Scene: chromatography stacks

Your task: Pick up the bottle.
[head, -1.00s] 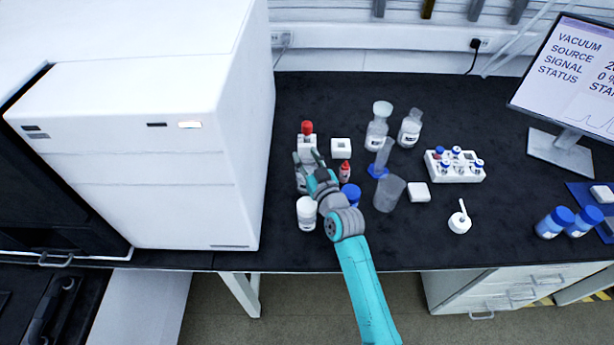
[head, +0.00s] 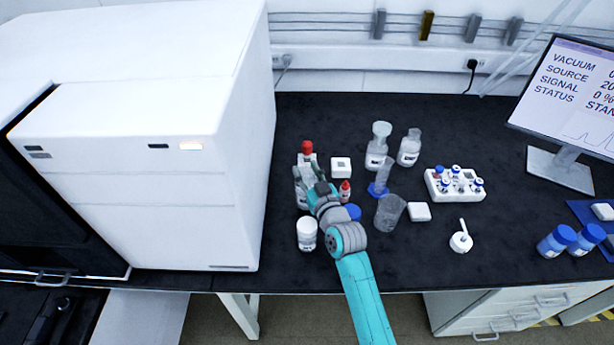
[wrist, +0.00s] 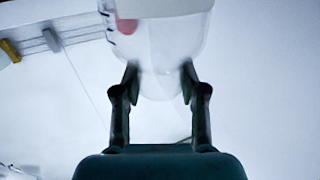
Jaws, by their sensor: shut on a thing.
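My gripper (wrist: 160,76) is shut on a translucent bottle (wrist: 165,45) in the wrist view. The fingertips press on its two sides near the bottom edge that shows; the bottle's top is cut off by the frame. Dark marks run down its left side, and a red patch shows there. In the head view my gripper (head: 309,177) is at the left of the group of bottles, beside a white-labelled bottle (head: 302,196). The arm partly covers this area, so the held bottle's contact with the bench is hard to tell.
A red-capped bottle (head: 307,152) stands behind my gripper, a white jar (head: 307,234) in front. A small red bottle (head: 345,190) and a beaker (head: 390,212) stand to the right. The large white machine (head: 140,150) walls off the left.

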